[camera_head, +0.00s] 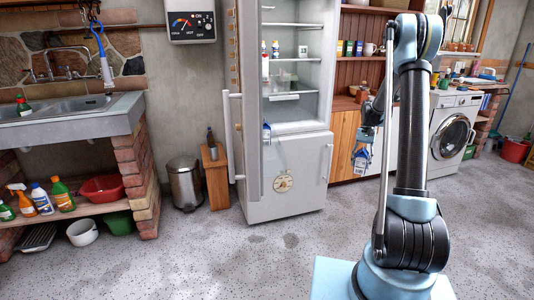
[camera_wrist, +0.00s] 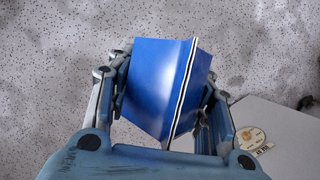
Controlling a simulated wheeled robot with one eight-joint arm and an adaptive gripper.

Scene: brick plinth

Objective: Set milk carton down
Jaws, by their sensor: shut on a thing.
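The milk carton (camera_head: 361,160) is blue and white and hangs in my gripper (camera_head: 367,136), in front of the counter to the right of the fridge. In the wrist view the carton (camera_wrist: 155,78) shows its blue sides and white-edged top ridge between the two fingers of my gripper (camera_wrist: 163,92). The fingers are shut on it from both sides. Speckled floor shows behind it, so it is held in the air. The lower part of the carton is hidden in the wrist view.
The fridge (camera_head: 290,185) stands with its upper door open; its shelves hold a few items. A blue-and-white item (camera_head: 267,133) sits low in the door. A bin (camera_head: 185,184) and a wooden stand (camera_head: 216,178) are to the left. The floor in front (camera_head: 225,265) is clear.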

